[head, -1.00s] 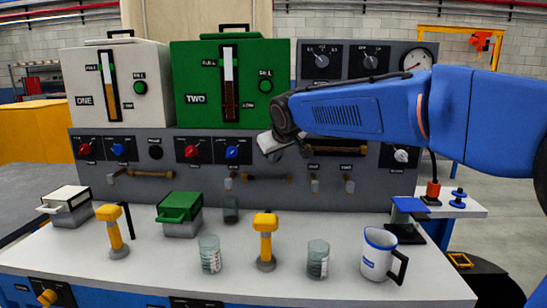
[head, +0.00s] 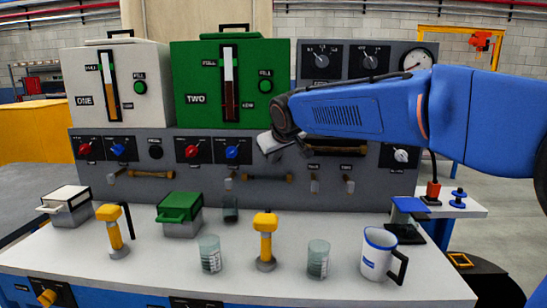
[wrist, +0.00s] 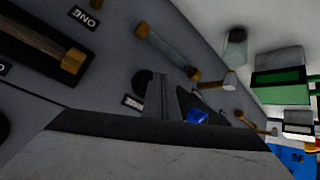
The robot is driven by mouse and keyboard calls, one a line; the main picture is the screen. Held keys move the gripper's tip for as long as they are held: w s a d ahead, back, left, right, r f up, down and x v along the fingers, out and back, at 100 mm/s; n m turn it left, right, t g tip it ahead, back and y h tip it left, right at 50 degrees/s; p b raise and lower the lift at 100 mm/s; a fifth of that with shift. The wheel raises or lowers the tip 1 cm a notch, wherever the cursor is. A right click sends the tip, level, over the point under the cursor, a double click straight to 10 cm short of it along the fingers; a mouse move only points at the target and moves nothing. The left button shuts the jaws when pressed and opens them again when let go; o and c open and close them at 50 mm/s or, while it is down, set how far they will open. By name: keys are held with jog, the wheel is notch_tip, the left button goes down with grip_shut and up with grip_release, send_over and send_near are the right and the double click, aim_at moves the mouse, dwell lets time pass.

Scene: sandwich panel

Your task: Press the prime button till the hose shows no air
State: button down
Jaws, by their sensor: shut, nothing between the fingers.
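My gripper (head: 270,144) is at the panel's middle, beside the blue knob (head: 232,152) in the head view, its tips hidden there. In the wrist view its dark fingers (wrist: 167,102) are shut and empty. A round black button (wrist: 143,80) is at the fingers, partly covered; I cannot tell whether they touch it, and its label is unreadable. A mostly clear hose (wrist: 168,50) with brass ends runs near it; it also shows below my gripper in the head view (head: 266,178). Another black button (head: 155,152) is further left, above an amber hose (head: 151,174).
A cream tank (head: 140,65) and a green tank (head: 185,75) stand above the panel. Several beakers, yellow-topped posts and a white mug (head: 376,262) stand on the counter (head: 150,275).

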jog(key=shift+w, duration=0.1)
dwell(0.7)
jog(key=shift+w, duration=0.3)
jog(key=shift+w, duration=0.4)
dwell(0.9)
jog(key=shift+s, duration=0.8)
jog(key=shift+s, duration=0.1)
jog(key=shift+s+a, duration=0.1)
jog(key=shift+s, duration=2.35)
dwell(1.6)
